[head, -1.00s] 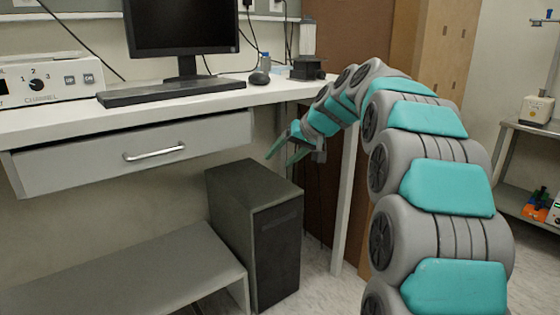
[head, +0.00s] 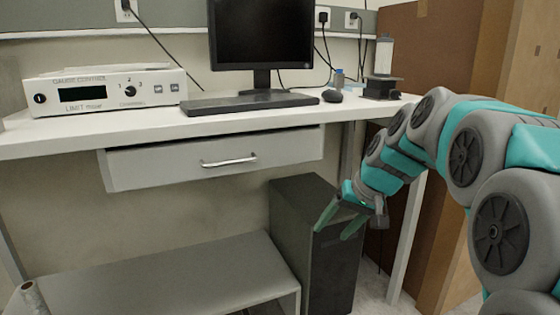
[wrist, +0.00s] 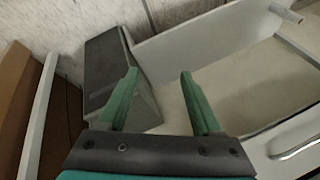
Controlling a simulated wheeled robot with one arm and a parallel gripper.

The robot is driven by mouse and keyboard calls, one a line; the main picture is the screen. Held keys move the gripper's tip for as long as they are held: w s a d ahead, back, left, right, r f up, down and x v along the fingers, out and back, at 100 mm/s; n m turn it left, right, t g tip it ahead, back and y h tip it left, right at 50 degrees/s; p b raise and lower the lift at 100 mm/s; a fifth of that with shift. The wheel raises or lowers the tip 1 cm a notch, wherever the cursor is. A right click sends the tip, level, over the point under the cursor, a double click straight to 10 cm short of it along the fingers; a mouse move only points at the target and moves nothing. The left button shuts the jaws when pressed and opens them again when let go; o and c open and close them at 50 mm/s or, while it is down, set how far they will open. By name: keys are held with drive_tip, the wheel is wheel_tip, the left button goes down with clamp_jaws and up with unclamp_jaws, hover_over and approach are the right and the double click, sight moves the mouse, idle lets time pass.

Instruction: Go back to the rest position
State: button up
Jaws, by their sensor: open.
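My gripper (head: 338,222) is open and empty, with its two green fingers apart and pointing down and to the left. In the head view it hangs below the desk top, in front of the dark computer tower (head: 330,255). In the wrist view my gripper (wrist: 158,95) shows both fingers with nothing between them, and the tower (wrist: 112,70) lies beyond the left finger. My teal and grey arm reaches in from the right edge of the head view.
The desk (head: 160,130) holds a monitor, a keyboard (head: 250,103), a mouse and a gauge box (head: 105,90). Its drawer (head: 215,160) is beside my gripper to the left. A low shelf (head: 190,275) stands below. Brown panels (head: 400,60) stand at the right.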

drive_tip(key=s+f+g+h, duration=0.1)
drive_tip(key=s+f, duration=0.3)
drive_tip(key=s, duration=0.7)
drive_tip(key=s+f+g+h, duration=0.1)
drive_tip(key=s+f+g, duration=0.2)
drive_tip(key=s, duration=0.9)
drive_tip(key=s+f+g+h+p, duration=0.1)
drive_tip(key=s+f, duration=0.5)
drive_tip(key=s, duration=0.6)
drive_tip(key=shift+d+f+n+g+h, duration=0.25)
drive_tip(key=shift+d+n+g+h, duration=0.15)
drive_tip(key=shift+g+h, duration=0.15)
